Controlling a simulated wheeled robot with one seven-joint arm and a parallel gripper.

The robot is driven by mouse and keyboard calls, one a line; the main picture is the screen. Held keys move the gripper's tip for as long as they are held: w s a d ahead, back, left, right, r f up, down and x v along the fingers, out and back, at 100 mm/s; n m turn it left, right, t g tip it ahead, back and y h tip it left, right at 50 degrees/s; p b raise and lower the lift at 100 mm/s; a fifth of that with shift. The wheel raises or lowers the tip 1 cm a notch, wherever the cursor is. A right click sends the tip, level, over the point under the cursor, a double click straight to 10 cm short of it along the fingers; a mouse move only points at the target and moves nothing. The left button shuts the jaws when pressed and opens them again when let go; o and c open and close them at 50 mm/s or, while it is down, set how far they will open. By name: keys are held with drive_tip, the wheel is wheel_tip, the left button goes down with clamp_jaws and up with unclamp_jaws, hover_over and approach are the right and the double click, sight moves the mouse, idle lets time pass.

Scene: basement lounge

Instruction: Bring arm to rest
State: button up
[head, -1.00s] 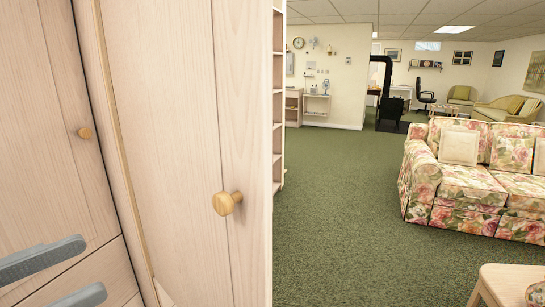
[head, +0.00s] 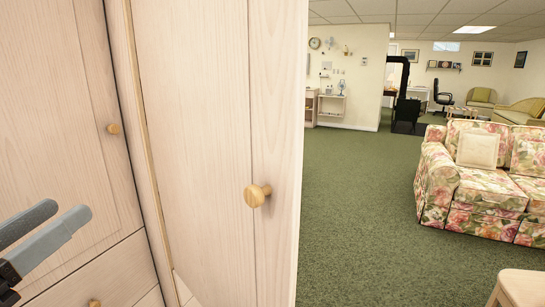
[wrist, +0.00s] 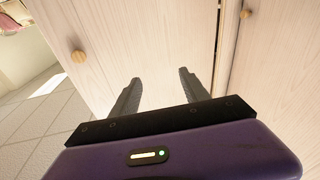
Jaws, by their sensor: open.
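My gripper (head: 62,222) shows at the lower left of the head view, its two grey fingers apart and empty. In the wrist view the open fingers (wrist: 158,84) point toward pale wooden cabinet doors, with nothing between them. The pale wood cabinet (head: 65,100) fills the left of the head view. One of its doors (head: 205,130) stands swung out toward me, with a round wooden knob (head: 257,195). Another knob (head: 112,128) is on the door further left. A knob (wrist: 78,57) also shows in the wrist view. I cannot tell whether the fingers touch the cabinet.
The swung-out door stands close to the right of my gripper. A drawer (head: 110,275) lies below. Open green carpet (head: 365,210) spreads to the right. A floral sofa (head: 485,190) and the corner of a small wooden table (head: 520,287) stand at the right. A black stove (head: 400,100) is further back.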

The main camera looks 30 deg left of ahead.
drive_tip(key=w+f+n+g+y, duration=0.3)
drive_tip(key=f+n+y, duration=0.25)
drive_tip(key=f, duration=0.35)
drive_tip(key=w+d+f+n+g+y+p, duration=0.1)
drive_tip(key=w+d+f+n+g+y, duration=0.25)
drive_tip(key=d+f, duration=1.1)
drive_tip(key=s+d+f+m+t+h+p, duration=0.1)
drive_tip(key=s+d+f+m+t+h, duration=0.15)
drive_tip(key=d, duration=1.25)
drive_tip(key=s+d+f+m+t+h+p, duration=0.1)
drive_tip(key=s+d+m+t+h, duration=0.2)
drive_tip(key=d, duration=1.2)
drive_tip(key=s+d+f+m+g+h, duration=0.2)
drive_tip(key=s+d+m+h, duration=0.5)
drive_tip(key=s+d, duration=0.4)
drive_tip(key=d+g+h, duration=0.1)
drive_tip(key=d, duration=0.3)
drive_tip(key=shift+s+d+p, duration=0.15)
drive_tip(key=shift+d+p, duration=0.25)
